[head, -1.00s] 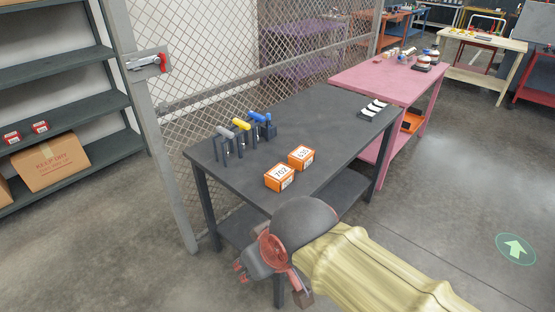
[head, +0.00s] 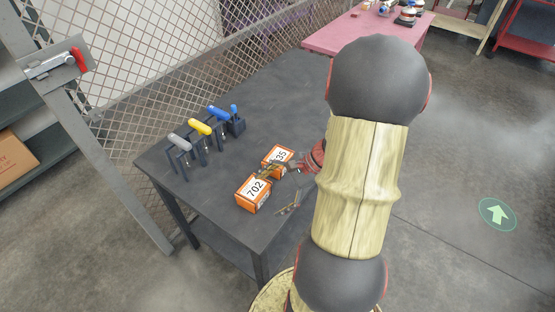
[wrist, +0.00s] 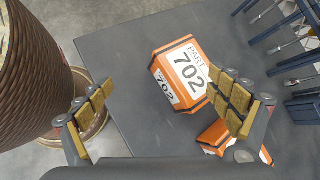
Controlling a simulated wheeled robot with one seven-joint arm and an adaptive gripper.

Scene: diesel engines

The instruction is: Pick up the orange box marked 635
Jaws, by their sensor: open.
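The orange box marked 635 (head: 276,154) lies on the dark table, its label partly covered by my gripper in the head view. In the wrist view only an orange and white part of it (wrist: 213,134) shows, at the lower right behind a finger. An orange box marked 702 (head: 253,193) lies close beside it, toward the table's near edge. The wrist view shows the 702 box (wrist: 182,72) between and beyond my fingers. My gripper (head: 279,190) is open and empty above the table, near both boxes. The wrist view shows its yellow-padded fingers (wrist: 158,92) spread wide.
The dark table (head: 285,92) has a rack of tools with grey, yellow and blue handles (head: 203,130) behind the boxes. A mesh fence (head: 150,60) runs along the back. A pink table (head: 340,30) stands beyond. Bare tabletop lies beyond the boxes.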

